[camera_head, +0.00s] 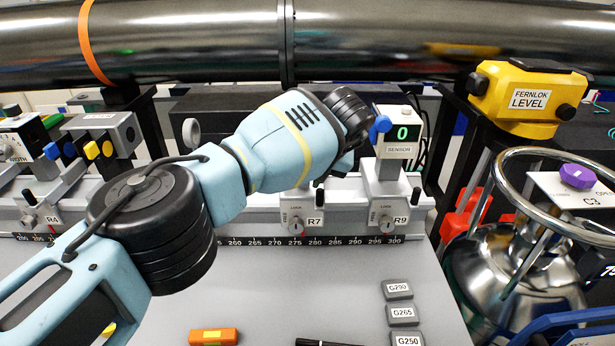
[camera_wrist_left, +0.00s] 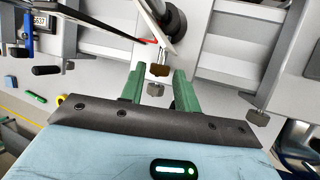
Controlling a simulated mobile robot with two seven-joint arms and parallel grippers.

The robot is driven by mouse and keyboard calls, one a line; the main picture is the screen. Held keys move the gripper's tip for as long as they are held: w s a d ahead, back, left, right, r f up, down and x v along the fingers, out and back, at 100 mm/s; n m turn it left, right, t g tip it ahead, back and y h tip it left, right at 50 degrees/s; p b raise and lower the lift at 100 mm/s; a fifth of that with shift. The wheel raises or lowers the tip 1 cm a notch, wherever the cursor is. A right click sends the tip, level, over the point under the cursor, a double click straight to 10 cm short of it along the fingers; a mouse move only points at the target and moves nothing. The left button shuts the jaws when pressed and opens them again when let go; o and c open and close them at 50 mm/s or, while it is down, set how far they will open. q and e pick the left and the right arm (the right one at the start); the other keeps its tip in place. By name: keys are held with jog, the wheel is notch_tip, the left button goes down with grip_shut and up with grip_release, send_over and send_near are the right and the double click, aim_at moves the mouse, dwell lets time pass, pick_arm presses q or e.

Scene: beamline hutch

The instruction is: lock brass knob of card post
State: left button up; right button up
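My left arm reaches across the rail in the head view, and its wrist (camera_head: 340,115) hides much of the post at carriage R7 (camera_head: 307,222). In the left wrist view the two green fingers of my left gripper (camera_wrist_left: 159,72) are apart. A small brown, brass-looking knob (camera_wrist_left: 159,69) lies between the fingertips, with gaps visible on both sides. A grey knob (camera_wrist_left: 155,89) sits just below it, also between the fingers. A thin white plate (camera_wrist_left: 163,25), perhaps the card, and a dark round post part (camera_wrist_left: 176,20) are above. My right gripper is not in view.
The sensor post (camera_head: 398,135), reading 0, stands at R9 just right of my wrist. Another grey knob (camera_wrist_left: 258,117) is at right in the wrist view. The dark beam pipe (camera_head: 420,40) crosses above. An orange block (camera_head: 213,337) and labelled grey blocks (camera_head: 402,314) lie in front.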

pick_arm(q)
jog(key=v, duration=0.7)
jog(key=shift+r, duration=0.1)
jog(key=shift+s, duration=0.1)
